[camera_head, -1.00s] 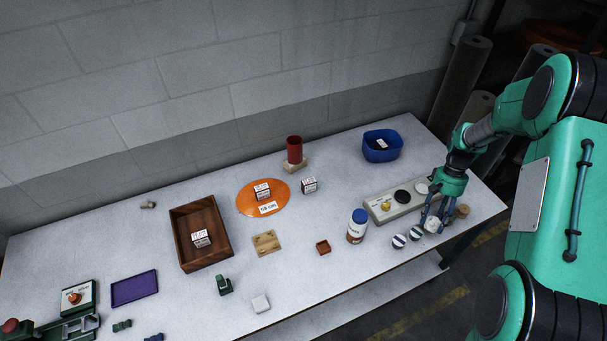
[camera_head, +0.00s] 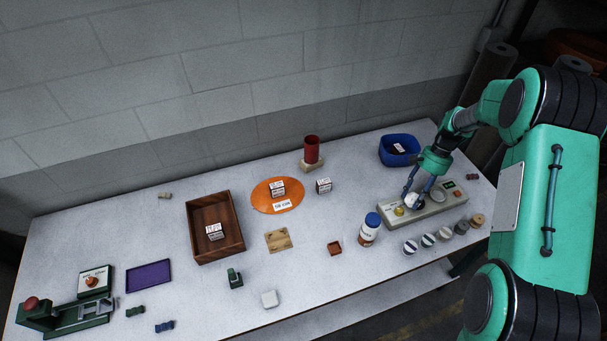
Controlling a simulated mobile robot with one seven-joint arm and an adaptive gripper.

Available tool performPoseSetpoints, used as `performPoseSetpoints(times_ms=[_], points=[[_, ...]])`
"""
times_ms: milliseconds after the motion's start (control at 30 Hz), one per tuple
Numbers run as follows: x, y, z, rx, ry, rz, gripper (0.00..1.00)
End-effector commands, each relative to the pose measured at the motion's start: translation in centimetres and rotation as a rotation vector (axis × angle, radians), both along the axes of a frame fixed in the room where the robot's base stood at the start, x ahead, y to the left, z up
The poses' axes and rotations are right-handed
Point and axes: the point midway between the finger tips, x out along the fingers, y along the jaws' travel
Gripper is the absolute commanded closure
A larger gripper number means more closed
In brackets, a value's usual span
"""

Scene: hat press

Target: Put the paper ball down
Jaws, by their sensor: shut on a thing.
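My gripper (camera_head: 411,188) points down over the left part of the grey control panel (camera_head: 450,205). It is shut on the whitish paper ball (camera_head: 414,202), which shows between and below its fingers. The ball is just right of the panel's yellow knob (camera_head: 398,211). I cannot tell whether the ball touches the panel or is held slightly above it. The fingers cover part of the ball and of the panel behind.
Several small round pieces line the front edge, one being a white-topped piece (camera_head: 410,247). A blue bin (camera_head: 398,150) stands behind. A wooden tray (camera_head: 238,241) is left.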

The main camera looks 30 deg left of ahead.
Motion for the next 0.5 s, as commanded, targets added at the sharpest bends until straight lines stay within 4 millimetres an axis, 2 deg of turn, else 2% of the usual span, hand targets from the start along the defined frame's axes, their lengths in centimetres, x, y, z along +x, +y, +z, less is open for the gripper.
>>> performPoseSetpoints(times_ms=[33,267,500], points=[[0.3,1.8,0.1,0.002,0.000,-0.014,0.63],[1.3,9.7,0.2,0.002,0.001,-0.105,0.63],[1.3,19.4,0.4,0.002,0.002,-0.215,0.63]])
